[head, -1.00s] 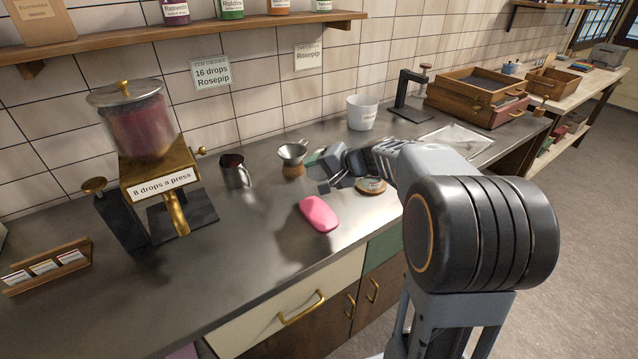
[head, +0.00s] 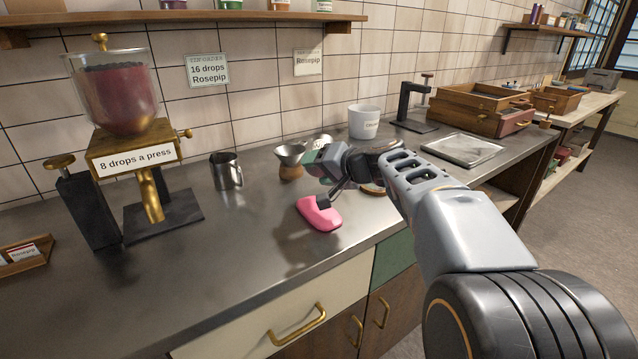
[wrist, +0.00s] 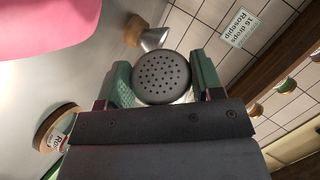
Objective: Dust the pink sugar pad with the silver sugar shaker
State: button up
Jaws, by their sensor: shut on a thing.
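The pink sugar pad (head: 319,214) lies flat on the steel counter, near its front edge. It also fills the top left of the wrist view (wrist: 42,24). My gripper (head: 318,160) is just behind and above the pad in the head view. In the wrist view, my gripper's green fingers (wrist: 160,82) are shut on the silver sugar shaker (wrist: 162,76). The shaker's round, perforated top faces the wrist camera. In the head view my gripper mostly hides the shaker, and I cannot tell its exact tilt.
A metal funnel on a wooden base (head: 291,160) stands right behind my gripper. A round labelled tin (wrist: 54,127) is close by. A steel mug (head: 227,171) and a dispenser (head: 130,120) stand left. A white pot (head: 363,122) and metal tray (head: 461,149) are right.

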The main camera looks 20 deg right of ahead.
jog(key=shift+f+n+t+b, duration=0.4)
jog(key=shift+f+b, duration=0.05)
jog(key=shift+b, duration=1.45)
jog(key=shift+r+p, duration=0.35)
jog(key=shift+r, duration=0.5)
